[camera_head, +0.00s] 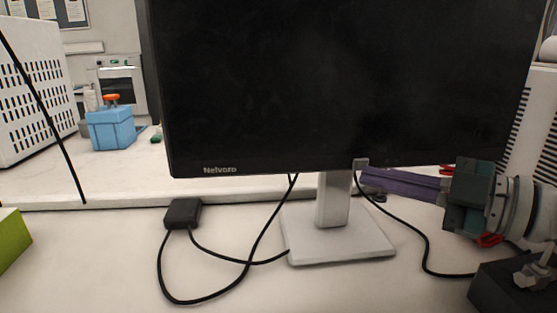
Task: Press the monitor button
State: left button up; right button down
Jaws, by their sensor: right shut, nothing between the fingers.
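The monitor (340,80) is a large black screen marked "Nelvoro" at its lower left bezel, on a grey stand (340,235). The screen is dark. My right gripper (362,165) comes in from the right, below the monitor's lower edge. My left gripper is not in view.
A small black box (183,213) with looping black cables lies on the bench left of the stand. Another cable runs right of the stand, below my gripper. A blue box (111,128) and a white perforated case (30,90) stand behind. A green object (12,240) is at the left edge.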

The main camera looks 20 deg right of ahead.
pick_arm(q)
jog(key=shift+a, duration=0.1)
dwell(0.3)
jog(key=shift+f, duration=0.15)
pick_arm(e)
jog(key=shift+w, duration=0.15)
pick_arm(q)
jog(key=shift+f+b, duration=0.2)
jog(key=shift+b, duration=0.1)
pick_arm(e)
jog(key=shift+w+d, duration=0.1)
jog(key=shift+w, duration=0.15)
